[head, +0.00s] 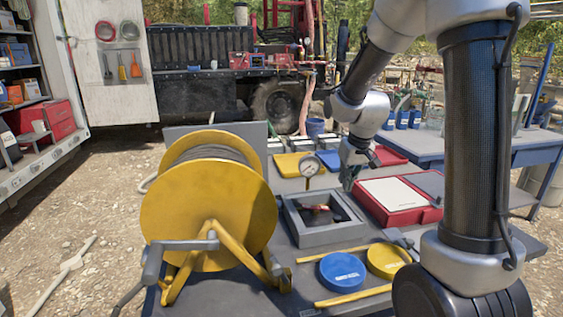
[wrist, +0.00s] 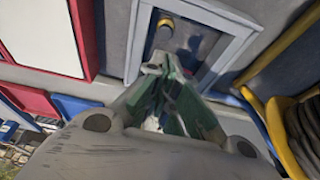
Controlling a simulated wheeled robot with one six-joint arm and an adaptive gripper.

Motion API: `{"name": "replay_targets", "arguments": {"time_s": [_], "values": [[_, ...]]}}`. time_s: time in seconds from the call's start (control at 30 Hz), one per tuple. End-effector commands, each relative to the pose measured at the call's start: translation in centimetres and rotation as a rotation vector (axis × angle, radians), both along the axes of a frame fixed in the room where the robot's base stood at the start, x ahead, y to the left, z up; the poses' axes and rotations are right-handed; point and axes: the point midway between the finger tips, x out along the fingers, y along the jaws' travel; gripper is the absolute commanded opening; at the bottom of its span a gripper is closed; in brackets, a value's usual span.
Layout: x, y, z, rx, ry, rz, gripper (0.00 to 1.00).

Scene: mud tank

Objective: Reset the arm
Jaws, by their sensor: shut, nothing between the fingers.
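My arm reaches over the grey work table (head: 212,296) from the right in the head view. My gripper (head: 347,184) hangs above the table, between the pressure gauge and the red case, and is partly hard to make out there. In the wrist view my gripper (wrist: 156,68) has its fingers together with nothing between them. The grey open-topped box (head: 328,239) lies beyond the fingertips in the wrist view (wrist: 134,45). It holds a dark part.
A yellow cable reel (head: 206,213) stands at the table's left. A pressure gauge (head: 309,170) stands behind the box. A red case (head: 398,202) lies to the right. Blue (head: 342,270) and yellow (head: 388,260) round lids lie in front. A blue table (head: 470,152) stands behind right.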

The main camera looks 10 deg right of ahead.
Motion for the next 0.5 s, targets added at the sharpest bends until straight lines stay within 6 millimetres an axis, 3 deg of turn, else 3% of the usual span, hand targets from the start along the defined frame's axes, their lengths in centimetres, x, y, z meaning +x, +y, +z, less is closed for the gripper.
{"name": "replay_targets", "arguments": {"time_s": [0.13, 0.23, 0.5], "values": [[-1.6, 0.1, -0.6, 0.006, 0.062, -0.01, 0.0], [-4.9, 0.2, -1.3, 0.01, 0.159, -0.017, 0.0], [-15.5, 0.6, 4.4, 0.004, 0.228, -0.023, 0.0]]}}
